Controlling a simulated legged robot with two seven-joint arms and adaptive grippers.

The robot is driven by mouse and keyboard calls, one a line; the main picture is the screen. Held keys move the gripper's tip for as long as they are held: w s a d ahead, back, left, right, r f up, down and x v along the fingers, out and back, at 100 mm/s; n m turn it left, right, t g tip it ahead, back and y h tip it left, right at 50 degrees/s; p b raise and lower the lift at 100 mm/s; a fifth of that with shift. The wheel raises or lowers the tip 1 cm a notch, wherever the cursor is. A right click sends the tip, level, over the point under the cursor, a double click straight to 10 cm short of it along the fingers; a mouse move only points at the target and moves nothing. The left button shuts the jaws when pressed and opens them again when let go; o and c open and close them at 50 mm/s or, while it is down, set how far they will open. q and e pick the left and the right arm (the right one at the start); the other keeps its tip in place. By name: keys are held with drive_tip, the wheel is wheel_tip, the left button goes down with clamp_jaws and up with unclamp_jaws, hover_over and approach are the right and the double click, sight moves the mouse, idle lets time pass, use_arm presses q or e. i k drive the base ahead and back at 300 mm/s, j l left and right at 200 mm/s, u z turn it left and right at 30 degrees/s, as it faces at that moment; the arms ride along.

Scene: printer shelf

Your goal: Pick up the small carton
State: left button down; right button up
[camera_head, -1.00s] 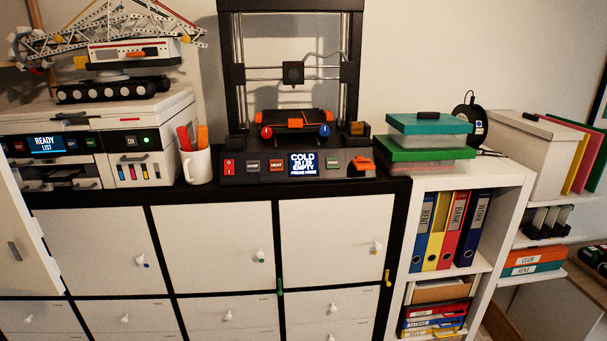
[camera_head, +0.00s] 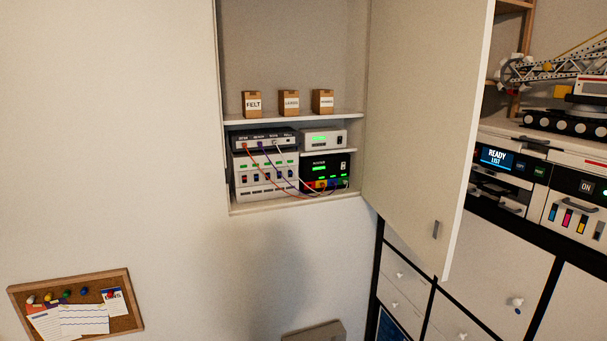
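Three small brown cartons stand upright in a row on the upper shelf of an open wall cabinet. The left carton (camera_head: 251,104) has a white label reading FELT. The middle carton (camera_head: 288,103) and the right carton (camera_head: 322,102) also have white labels, whose print is too small to read surely. They stand apart from one another near the shelf's front edge. Neither of my grippers shows in the view.
The cabinet door (camera_head: 415,130) stands open to the right. Below the shelf (camera_head: 300,117) are electronic units (camera_head: 265,170) with cables. A printer (camera_head: 545,180) stands at right on white drawers (camera_head: 480,260). A corkboard (camera_head: 80,305) hangs at lower left.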

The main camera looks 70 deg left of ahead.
sight(322, 100)
drive_tip(key=u, duration=1.8)
